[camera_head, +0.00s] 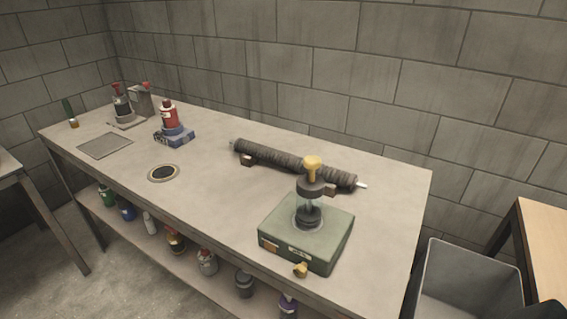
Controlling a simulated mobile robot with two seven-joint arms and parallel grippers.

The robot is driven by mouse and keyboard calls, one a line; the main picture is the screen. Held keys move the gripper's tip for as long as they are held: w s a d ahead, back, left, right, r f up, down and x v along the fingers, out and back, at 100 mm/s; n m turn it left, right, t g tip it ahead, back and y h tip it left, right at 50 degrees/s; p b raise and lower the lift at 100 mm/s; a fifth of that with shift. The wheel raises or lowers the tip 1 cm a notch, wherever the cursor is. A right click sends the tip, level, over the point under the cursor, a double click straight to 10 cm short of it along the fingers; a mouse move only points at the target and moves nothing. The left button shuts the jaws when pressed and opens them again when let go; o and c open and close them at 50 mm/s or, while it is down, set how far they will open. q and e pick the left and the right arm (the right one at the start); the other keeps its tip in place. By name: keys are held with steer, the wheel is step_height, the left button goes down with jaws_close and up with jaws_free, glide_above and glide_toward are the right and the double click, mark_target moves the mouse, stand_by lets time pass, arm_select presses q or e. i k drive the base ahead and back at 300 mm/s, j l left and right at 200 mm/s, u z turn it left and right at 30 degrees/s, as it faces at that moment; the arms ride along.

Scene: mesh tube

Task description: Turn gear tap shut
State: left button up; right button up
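A green box-shaped device (310,232) stands near the right end of the workbench. A dark cylinder with a clear section (309,205) rises upright from its top, capped by a yellow knob (313,163). A small yellow fitting (300,270), which looks like a tap, sits low on the box's front side. I cannot tell which yellow part is the gear tap, or whether it is open or shut. Neither of my grippers shows in this view, and nothing touches the device.
A dark ribbed tube (285,161) lies behind the device. A red bottle on a blue stand (173,130), a dark round disc (163,172) and a flat grey plate (105,146) are further left. A grey bin (467,280) stands right of the bench (215,190). Bench space between them is clear.

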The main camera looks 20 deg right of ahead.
mark_target(300, 271)
steer(key=i+z, duration=0.4)
steer(key=i+j+z, duration=0.1)
steer(key=i+z, duration=0.15)
steer(key=z, duration=0.2)
steer(key=i+j+z, duration=0.25)
steer(key=z, duration=0.15)
steer(key=i+j+z, duration=0.55)
steer(key=j+z, duration=0.15)
steer(key=z, duration=0.15)
steer(key=j+z, duration=0.15)
steer(key=z, duration=0.25)
steer(key=j+z, duration=0.2)
steer(key=z, duration=0.25)
steer(key=j+z, duration=0.2)
steer(key=z, duration=0.2)
steer(key=j+z, duration=0.15)
steer(key=z, duration=0.3)
steer(key=j+z, duration=0.15)
steer(key=z, duration=0.25)
steer(key=k+j+z, duration=0.1)
steer(key=z, duration=0.35)
steer(key=k, duration=0.05)
